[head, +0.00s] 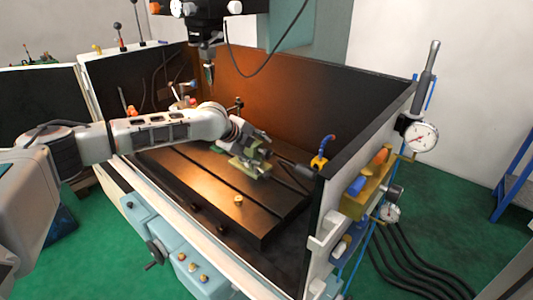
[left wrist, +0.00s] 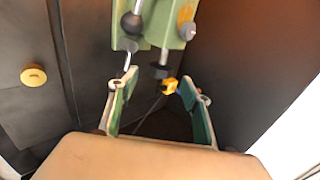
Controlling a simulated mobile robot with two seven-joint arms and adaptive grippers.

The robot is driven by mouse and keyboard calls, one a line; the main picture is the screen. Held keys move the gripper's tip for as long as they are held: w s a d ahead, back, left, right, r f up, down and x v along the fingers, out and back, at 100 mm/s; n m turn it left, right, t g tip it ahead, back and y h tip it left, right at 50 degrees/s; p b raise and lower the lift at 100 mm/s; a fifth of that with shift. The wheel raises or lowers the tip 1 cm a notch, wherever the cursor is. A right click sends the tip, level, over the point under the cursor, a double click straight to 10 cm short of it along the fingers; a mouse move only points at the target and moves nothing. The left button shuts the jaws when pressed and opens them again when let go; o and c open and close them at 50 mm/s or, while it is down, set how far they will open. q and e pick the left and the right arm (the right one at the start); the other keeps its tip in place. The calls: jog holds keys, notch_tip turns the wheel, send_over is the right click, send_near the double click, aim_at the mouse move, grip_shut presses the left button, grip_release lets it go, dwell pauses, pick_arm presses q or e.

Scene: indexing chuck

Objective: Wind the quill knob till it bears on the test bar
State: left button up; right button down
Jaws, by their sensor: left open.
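A green fixture (head: 250,163) stands on the dark slotted table inside the machine enclosure. In the left wrist view the green fixture (left wrist: 160,22) carries a black ball lever (left wrist: 131,23) and a dark knob on a short shaft (left wrist: 160,68). A small yellow-orange piece (left wrist: 169,86) shows just below that knob. I cannot tell which part is the quill knob, and I cannot make out the test bar. My left gripper (left wrist: 158,84) is open and empty, its fingers pointing toward the knob with it between and beyond the tips. It also shows beside the fixture (head: 264,146). My right gripper is not in view.
A brass stud (head: 238,199) stands on the bare front of the slotted table (head: 205,185). A spindle head (head: 207,45) hangs above. Dial gauges (head: 421,137) and a blue-and-orange nozzle (head: 322,153) are at the right wall. Dark enclosure walls surround the table's back and sides.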

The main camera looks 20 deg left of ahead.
aim_at(265, 152)
pick_arm(q)
jog(key=shift+x, duration=2.35)
jog(key=shift+r, duration=0.1)
jog(key=c, duration=1.1)
